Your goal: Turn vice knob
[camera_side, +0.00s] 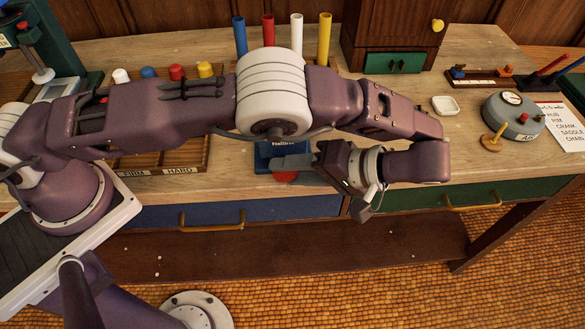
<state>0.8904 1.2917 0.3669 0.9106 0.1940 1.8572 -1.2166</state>
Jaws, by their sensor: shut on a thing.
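The vice (265,152) is a blue block with white lettering at the front edge of the bench, partly hidden behind my arm and gripper. Its knob (285,177) looks red and round, and shows just below my fingers at the bench's front edge. My gripper (284,166) reaches in from the right, with its fingers pointing left across the front of the vice. It is shut on the knob. The fingers cover the upper part of the knob, and the exact contact is hidden.
A wooden tray (190,169) with labelled compartments lies left of the vice. Coloured tubes (325,38) stand behind my arm. A grey round device (513,118) and a small white dish (445,105) stand on the right. Drawer handles (473,207) stick out below the bench top.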

